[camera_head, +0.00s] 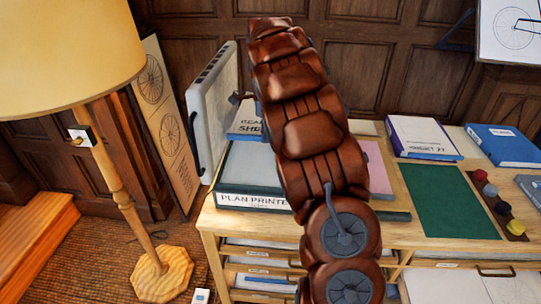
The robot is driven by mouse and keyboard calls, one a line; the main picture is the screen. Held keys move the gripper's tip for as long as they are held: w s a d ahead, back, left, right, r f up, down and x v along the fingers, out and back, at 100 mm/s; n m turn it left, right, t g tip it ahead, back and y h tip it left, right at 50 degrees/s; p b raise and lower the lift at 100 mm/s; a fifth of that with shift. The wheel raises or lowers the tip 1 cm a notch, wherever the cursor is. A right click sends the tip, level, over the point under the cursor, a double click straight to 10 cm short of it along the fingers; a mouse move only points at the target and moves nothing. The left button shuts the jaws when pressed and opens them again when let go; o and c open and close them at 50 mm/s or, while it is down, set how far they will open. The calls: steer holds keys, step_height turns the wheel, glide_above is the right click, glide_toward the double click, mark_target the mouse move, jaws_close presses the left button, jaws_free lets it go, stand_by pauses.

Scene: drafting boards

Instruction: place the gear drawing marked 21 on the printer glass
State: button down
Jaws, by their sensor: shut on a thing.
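The plan printer (250,200) stands at the left end of the wooden desk, its front lettered "PLAN PRINTE…". Its grey lid (212,105) is raised at the left. The dark printer glass (248,168) shows bare on its left part; my brown arm covers the right part. Behind it lies a blue-edged folder (246,122) lettered "GEA… SHE…", partly covered by my arm. I see no number 21. My gripper is hidden behind my arm. I cannot tell whether a small dark part between lid and arm belongs to it.
A pink sheet (379,170), a purple-edged folder (422,138), a blue folder (505,146), a green mat (447,202) and a tray of coloured knobs (497,208) lie right of my arm. A floor lamp (110,165) stands at the left. Open shelves (262,262) are below.

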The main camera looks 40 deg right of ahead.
steer(key=b, duration=0.6)
glide_above(267, 181)
step_height(267, 181, down, 7)
steer(key=shift+f+p, duration=1.1)
steer(key=shift+f, duration=3.8)
steer(key=c, duration=1.2)
jaws_free()
steer(key=shift+o, duration=0.2)
step_height(267, 181, up, 12)
steer(key=b, duration=0.2)
